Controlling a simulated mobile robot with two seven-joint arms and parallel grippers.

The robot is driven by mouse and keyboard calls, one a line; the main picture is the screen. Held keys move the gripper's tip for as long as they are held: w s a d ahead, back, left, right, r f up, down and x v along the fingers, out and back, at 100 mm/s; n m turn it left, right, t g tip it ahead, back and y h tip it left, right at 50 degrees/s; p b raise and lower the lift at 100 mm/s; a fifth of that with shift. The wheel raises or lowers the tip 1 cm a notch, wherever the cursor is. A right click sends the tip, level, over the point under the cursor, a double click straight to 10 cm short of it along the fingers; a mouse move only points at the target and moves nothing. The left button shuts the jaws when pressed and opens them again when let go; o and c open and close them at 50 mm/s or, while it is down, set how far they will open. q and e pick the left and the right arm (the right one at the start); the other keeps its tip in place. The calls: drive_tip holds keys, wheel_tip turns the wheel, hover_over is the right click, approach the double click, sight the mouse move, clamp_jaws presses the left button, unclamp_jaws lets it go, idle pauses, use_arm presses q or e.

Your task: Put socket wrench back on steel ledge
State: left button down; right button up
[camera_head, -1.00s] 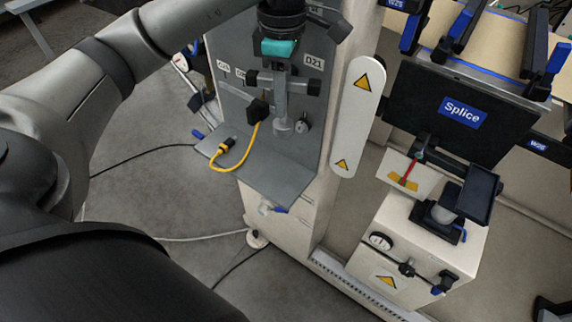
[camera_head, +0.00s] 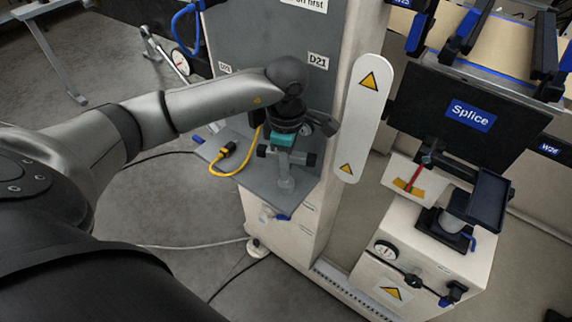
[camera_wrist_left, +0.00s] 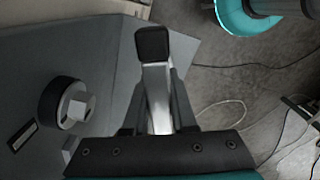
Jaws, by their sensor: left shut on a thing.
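The socket wrench (camera_head: 286,168) is silver with black ends on its crossbar. My left gripper (camera_head: 284,150) is shut on its crossbar and holds it with the shaft pointing down over the grey steel ledge (camera_head: 238,158). The shaft's lower end appears at or just above the ledge; I cannot tell if it touches. In the left wrist view, the wrench's silver bar (camera_wrist_left: 157,98) with a black end lies between the fingers of the left gripper (camera_wrist_left: 158,110). The ledge (camera_wrist_left: 100,50) shows beneath. My right gripper is not in view.
A yellow cable (camera_head: 236,168) with a black plug lies at the ledge's left side. A grey upright panel (camera_head: 270,50) labelled D21 stands behind the ledge. A white post with warning signs (camera_head: 357,118) stands right. A Splice station (camera_head: 455,115) is farther right.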

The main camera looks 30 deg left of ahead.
use_arm(q)
drive_tip(key=c, duration=0.7)
unclamp_jaws()
wheel_tip(320, 180, up, 12)
drive_tip(key=shift+r+p, duration=0.1)
drive_tip(key=shift+p, duration=0.85)
